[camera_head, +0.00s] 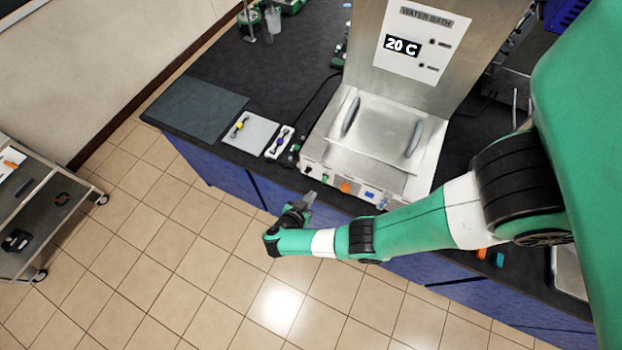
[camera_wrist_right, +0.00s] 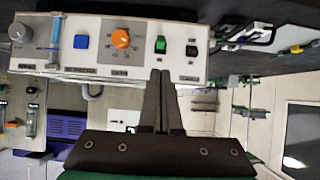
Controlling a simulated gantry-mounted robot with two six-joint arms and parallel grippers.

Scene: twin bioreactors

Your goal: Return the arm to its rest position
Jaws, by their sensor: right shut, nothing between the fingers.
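My right arm, green and white, reaches in from the right in the head view. Its right gripper (camera_head: 308,199) is at the front edge of the bench, in front of the water bath (camera_head: 320,155). In the right wrist view the two dark fingers of the right gripper (camera_wrist_right: 160,75) are together, with nothing held. The water bath's front panel (camera_wrist_right: 190,70) fills the upper part of that view, with an orange knob (camera_wrist_right: 121,38), a blue button (camera_wrist_right: 81,42) and a green switch (camera_wrist_right: 161,45). The fingertips overlap the panel's lower edge in that picture; contact cannot be told. My left gripper is not in view.
The dark bench (camera_head: 270,80) carries a grey-green mat (camera_head: 195,108) and two small white trays (camera_head: 250,132) left of the bath. A sign above the bath reads 20 C (camera_head: 401,46). A metal cart (camera_head: 50,210) stands at the left. The tiled floor (camera_head: 150,240) between is clear.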

